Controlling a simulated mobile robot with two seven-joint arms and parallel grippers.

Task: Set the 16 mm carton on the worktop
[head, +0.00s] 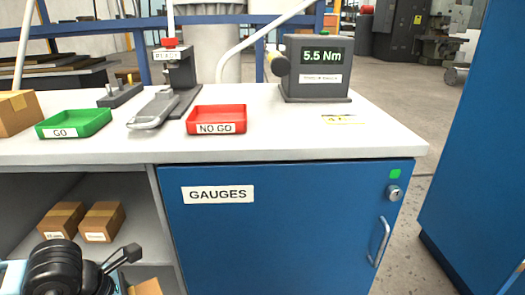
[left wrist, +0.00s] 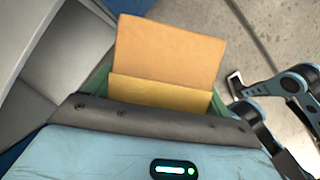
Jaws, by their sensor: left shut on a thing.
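My left gripper (left wrist: 160,115) is shut on an orange-brown carton (left wrist: 168,50), which stands out beyond the jaws in the left wrist view. No size label is readable on its visible faces. In the head view only a corner of this carton (head: 147,287) shows at the bottom, beside my dark left wrist, low in front of the shelf and below the worktop. The white worktop (head: 285,130) runs across the head view.
On the worktop are a carton (head: 14,115), a green GO tray (head: 75,123), a red NO GO tray (head: 216,120), a stand with a grey handled tool (head: 155,108), and a torque display (head: 318,65). Clear worktop lies at front right. Two small cartons (head: 102,222) sit on the shelf beside the blue GAUGES cabinet (head: 285,235).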

